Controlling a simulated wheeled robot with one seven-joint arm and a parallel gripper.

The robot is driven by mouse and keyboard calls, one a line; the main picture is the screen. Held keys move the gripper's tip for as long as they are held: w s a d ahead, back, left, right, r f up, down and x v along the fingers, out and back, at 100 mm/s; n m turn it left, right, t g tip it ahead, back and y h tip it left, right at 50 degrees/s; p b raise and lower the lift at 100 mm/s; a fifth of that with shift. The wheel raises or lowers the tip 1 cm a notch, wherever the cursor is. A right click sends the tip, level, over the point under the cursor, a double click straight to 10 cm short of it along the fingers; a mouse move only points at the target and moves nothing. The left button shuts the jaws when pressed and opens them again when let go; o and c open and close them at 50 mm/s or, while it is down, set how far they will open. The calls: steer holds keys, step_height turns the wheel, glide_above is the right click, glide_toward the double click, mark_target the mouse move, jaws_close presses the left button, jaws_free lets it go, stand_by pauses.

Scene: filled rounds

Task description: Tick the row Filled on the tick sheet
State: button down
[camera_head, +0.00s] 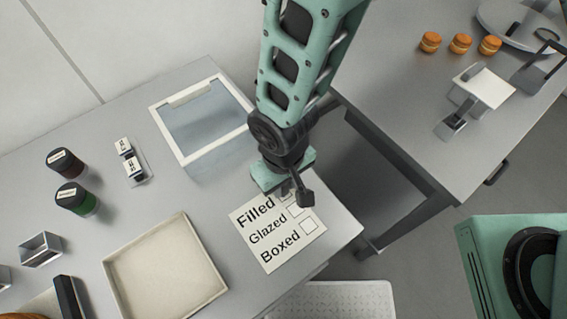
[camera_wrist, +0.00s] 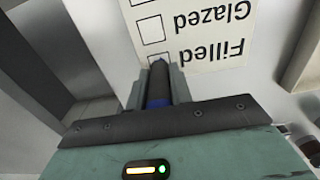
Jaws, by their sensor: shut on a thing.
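The tick sheet (camera_head: 256,232) is a white card on the table's right end with rows Filled, Glazed and Boxed, each with a square box. My gripper (camera_head: 290,190) is above the Filled row and partly covers its box. In the wrist view, my gripper (camera_wrist: 157,95) is shut on a dark marker with a blue band (camera_wrist: 158,82). The marker's far end overlaps the Filled box on the sheet (camera_wrist: 208,22). I cannot tell whether it touches the paper. The Glazed box looks empty; what is inside the Filled box is hidden.
A cream tray (camera_head: 165,268), a clear-lidded case (camera_head: 203,118), two dark jars (camera_head: 75,198) and small labelled blocks (camera_head: 130,160) share this table. Another table holds three orange round pastries (camera_head: 460,43) and a white stand (camera_head: 484,87). A gap separates the tables.

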stand_by(0.4)
steer(key=shift+r+p, duration=2.9)
steer(key=shift+r, duration=0.65)
steer(key=shift+f, duration=0.1)
